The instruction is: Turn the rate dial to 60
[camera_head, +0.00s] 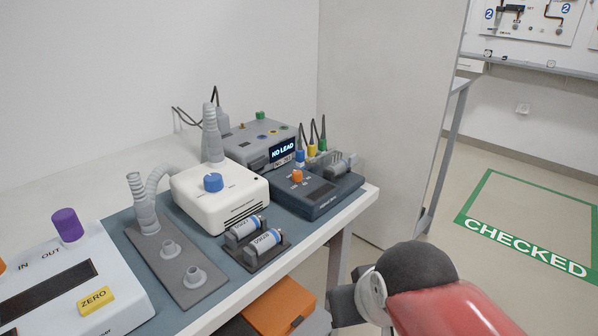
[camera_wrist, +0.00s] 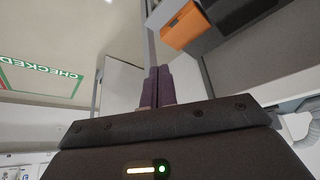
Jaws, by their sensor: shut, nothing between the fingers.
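A white ventilator-like box (camera_head: 215,195) stands on the bench with a blue dial (camera_head: 213,182) on its top. A dark box (camera_head: 318,195) to its right carries an orange knob (camera_head: 297,176) and a blue knob. Markings near these knobs are too small to read, so I cannot tell which is the rate dial or where it points. My gripper (camera_wrist: 157,88) shows in the wrist view with its two dark purple fingers together and nothing between them. It is away from the knobs, none of which show in that view. In the head view the fingers are not seen.
A grey unit reading "NO LEAD" (camera_head: 282,152) stands behind the boxes. Labelled cylinders (camera_head: 265,240), a grey plate (camera_head: 178,270) with hoses, and a white panel with a purple knob (camera_head: 67,224) share the bench. An orange box (camera_head: 280,305) sits below it. Floor at right is clear.

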